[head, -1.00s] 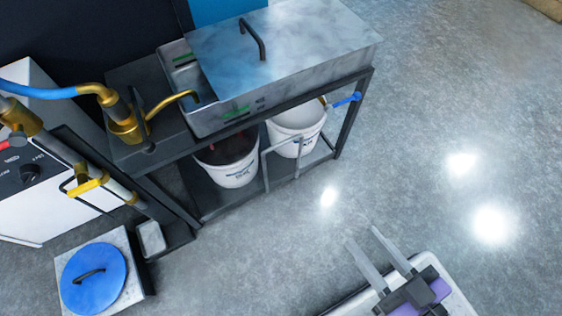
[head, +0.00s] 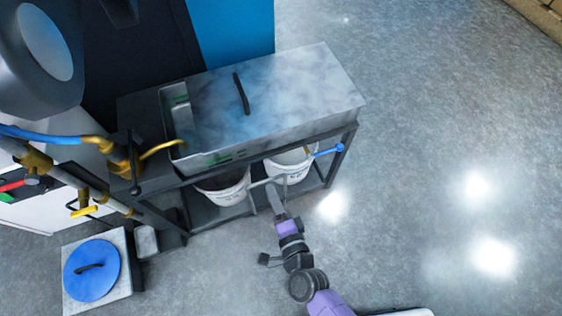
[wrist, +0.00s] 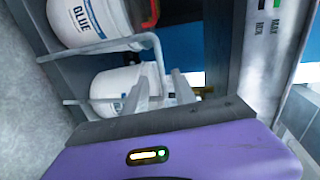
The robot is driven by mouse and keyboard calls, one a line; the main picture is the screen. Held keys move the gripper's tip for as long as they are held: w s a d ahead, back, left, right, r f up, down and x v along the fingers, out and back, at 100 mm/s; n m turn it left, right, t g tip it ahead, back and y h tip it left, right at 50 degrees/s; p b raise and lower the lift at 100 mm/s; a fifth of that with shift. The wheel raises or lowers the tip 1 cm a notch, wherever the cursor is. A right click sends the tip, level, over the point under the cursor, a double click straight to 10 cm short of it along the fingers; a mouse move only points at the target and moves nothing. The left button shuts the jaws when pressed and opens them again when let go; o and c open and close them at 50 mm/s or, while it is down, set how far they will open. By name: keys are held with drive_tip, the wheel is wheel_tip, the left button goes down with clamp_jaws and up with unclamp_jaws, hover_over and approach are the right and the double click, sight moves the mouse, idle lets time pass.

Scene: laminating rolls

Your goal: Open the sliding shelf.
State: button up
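The sliding shelf (head: 228,214) is the low dark platform under the metal tank. It carries two white buckets, the left one (head: 222,188) with dark contents and the right one (head: 289,166). A grey bar handle (head: 254,199) rises at its front edge. My gripper (head: 273,190) reaches to this handle from the front. In the wrist view, the handle (wrist: 98,48) bends round in front of the buckets. My two fingertips (wrist: 160,75) are apart, with the handle's end bar appearing between them. Whether they touch it I cannot tell.
The metal tank (head: 300,95) with a lid and black handle stands above the shelf. A blue-handled valve (head: 328,151) sticks out at the right. Brass pipes and a blue hose are at the left. A blue round lid (head: 91,268) lies on a box at lower left. The floor in front and right is clear.

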drive_tip(key=b+x, duration=0.2)
drive_tip(key=x, duration=0.7)
drive_tip(key=shift+m, duration=0.3)
drive_tip(key=shift+r, duration=0.1)
clamp_jaws()
drive_tip(key=shift+d, duration=0.1)
idle(0.9)
